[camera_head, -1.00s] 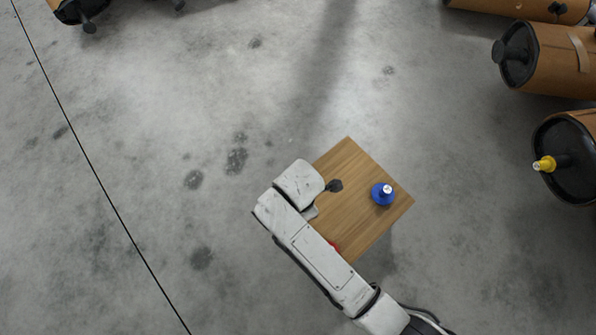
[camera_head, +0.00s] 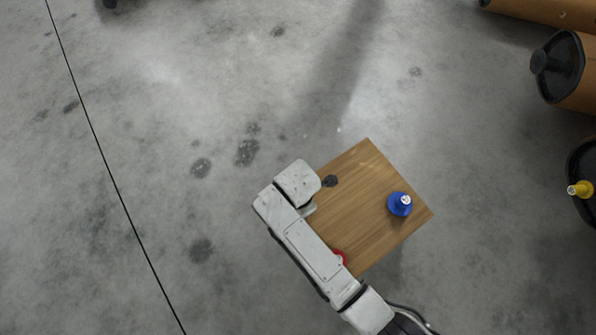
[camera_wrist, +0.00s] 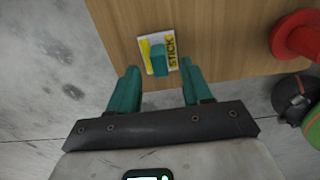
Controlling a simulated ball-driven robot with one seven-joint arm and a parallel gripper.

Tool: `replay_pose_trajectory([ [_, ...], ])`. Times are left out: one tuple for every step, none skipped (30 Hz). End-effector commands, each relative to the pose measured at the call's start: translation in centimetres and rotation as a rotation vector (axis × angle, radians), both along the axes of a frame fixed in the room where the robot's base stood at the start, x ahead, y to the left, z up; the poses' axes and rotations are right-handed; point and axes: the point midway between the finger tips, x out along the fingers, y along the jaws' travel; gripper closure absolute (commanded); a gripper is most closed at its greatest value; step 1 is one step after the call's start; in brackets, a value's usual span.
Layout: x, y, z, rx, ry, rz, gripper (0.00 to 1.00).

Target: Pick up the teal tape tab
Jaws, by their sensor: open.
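The teal tape tab (camera_wrist: 158,62) stands on a small white and yellow card (camera_wrist: 146,43) printed "STICK", on the wooden table top near its edge in the wrist view. My gripper (camera_wrist: 158,67) has two teal fingers spread apart, one to the left and one to the right of the tab. The tab shows between the fingertips, slightly beyond them, with clear gaps on both sides. I cannot tell how high the fingers are above the table. In the head view my arm hides the tab and the fingers.
The wooden table (camera_head: 370,160) also holds a blue object (camera_head: 399,205), a dark piece (camera_head: 330,181) near the left edge and a red object (camera_head: 341,257) partly behind my arm. The red object also shows in the wrist view (camera_wrist: 297,36).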

Motion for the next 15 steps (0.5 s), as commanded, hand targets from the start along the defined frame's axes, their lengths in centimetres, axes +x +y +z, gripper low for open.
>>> replay_pose_trajectory([
  [0.1,0.0,-1.3,0.000,0.000,0.001,0.51],
  [0.1,0.0,-1.6,0.000,0.000,0.002,0.51],
  [0.1,0.0,-2.3,-0.001,0.001,0.002,0.51],
  [0.1,0.0,-2.6,-0.001,0.001,0.002,0.51],
  [0.1,0.0,-2.9,0.000,0.000,0.002,0.51],
  [0.2,0.0,-3.2,0.001,-0.001,0.001,0.51],
  [0.2,0.0,-3.3,0.001,-0.001,0.001,0.51],
  [0.2,0.0,-3.3,0.001,-0.001,0.001,0.51],
  [0.2,0.0,-3.3,0.001,-0.001,0.000,0.51],
  [0.2,0.0,-3.3,0.001,-0.001,0.000,0.51],
  [0.2,0.0,-3.2,0.001,-0.001,0.000,0.51],
  [0.2,0.0,-3.2,0.001,-0.001,0.000,0.51],
  [0.2,0.0,-3.2,0.001,-0.001,0.000,0.51],
  [0.2,0.0,-3.2,0.001,-0.001,0.000,0.51],
  [0.1,0.0,-3.2,0.001,-0.001,0.000,0.55],
])
